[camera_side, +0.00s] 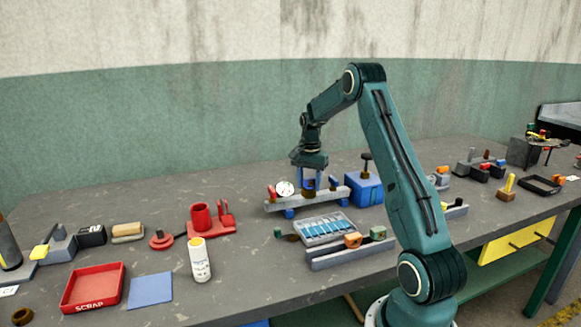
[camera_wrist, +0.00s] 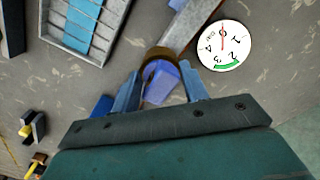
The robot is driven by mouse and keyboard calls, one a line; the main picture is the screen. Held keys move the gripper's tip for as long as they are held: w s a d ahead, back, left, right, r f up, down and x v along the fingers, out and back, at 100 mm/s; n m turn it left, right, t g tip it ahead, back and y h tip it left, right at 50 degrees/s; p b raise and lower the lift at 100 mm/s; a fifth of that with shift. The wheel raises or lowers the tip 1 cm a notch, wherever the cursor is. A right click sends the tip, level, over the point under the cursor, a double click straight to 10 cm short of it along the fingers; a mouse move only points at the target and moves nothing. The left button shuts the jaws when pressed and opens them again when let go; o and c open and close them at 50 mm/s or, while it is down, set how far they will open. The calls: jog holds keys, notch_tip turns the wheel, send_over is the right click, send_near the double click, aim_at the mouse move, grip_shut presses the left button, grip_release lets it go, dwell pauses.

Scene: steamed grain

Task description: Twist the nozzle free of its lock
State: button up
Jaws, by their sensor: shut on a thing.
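My gripper (camera_side: 309,187) points down over a grey bar fixture (camera_side: 335,194) with blue feet, at mid-table. A blue-violet block (camera_wrist: 160,84) shows just below the ring, between the fingers. The lock itself is not clearly visible; the fingers and the piece hide part of the bar. A round white dial (camera_wrist: 224,45) with a red needle and green band stands beside the bar.
A blue box (camera_side: 365,190) with a dark knob stands close right of the fixture. A tray of blue strips (camera_side: 325,240) lies in front. A red stand (camera_side: 212,228), a white bottle (camera_side: 200,260) and a red scrap tray (camera_side: 119,288) are left. Bare tabletop lies behind the fixture.

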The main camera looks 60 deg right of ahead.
jog(key=n, duration=0.3)
jog(key=shift+w+d+r, duration=0.1)
jog(key=shift+d+r, duration=0.05)
jog(key=shift+n, duration=0.3)
jog(key=n, duration=0.3)
jog(key=shift+a+n, duration=0.2)
jog(key=shift+n, duration=1.4)
jog(key=shift+n, duration=0.3)
jog(key=shift+n, duration=1.1)
